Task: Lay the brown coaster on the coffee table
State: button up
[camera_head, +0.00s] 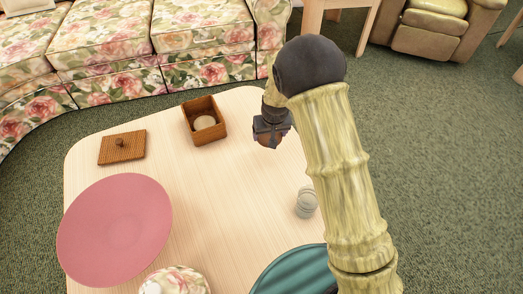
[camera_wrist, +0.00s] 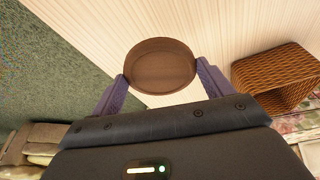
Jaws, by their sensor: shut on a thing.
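The brown coaster (camera_wrist: 162,68) is a round, dark wooden disc with a raised rim, seen between the fingers in the wrist view. My gripper (camera_wrist: 162,88) is shut on it, one purple-grey finger at each side. In the head view my gripper (camera_head: 268,138) is over the far right part of the coffee table, and the coaster (camera_head: 267,142) shows only as a small brown patch there. The coffee table (camera_head: 225,190) has a pale wood top with rounded corners. I cannot tell whether the coaster touches the table.
A brown woven box (camera_head: 204,122) with a pale round thing inside stands left of my gripper. Its lid-like woven square (camera_head: 122,147), a pink plate (camera_head: 115,230), a floral item (camera_head: 175,281), a teal tray (camera_head: 297,272) and a grey ribbed object (camera_head: 306,202) are also on the table. The table's middle is clear.

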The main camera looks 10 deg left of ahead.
aim_at(269, 152)
jog(key=shift+f, duration=1)
jog(key=shift+f+b, duration=1.25)
jog(key=shift+f, duration=1.25)
jog(key=shift+f, duration=0.1)
jog(key=o, duration=0.9)
jog(key=p+v, duration=0.4)
jog(key=v, duration=0.8)
jog(key=shift+p, duration=0.3)
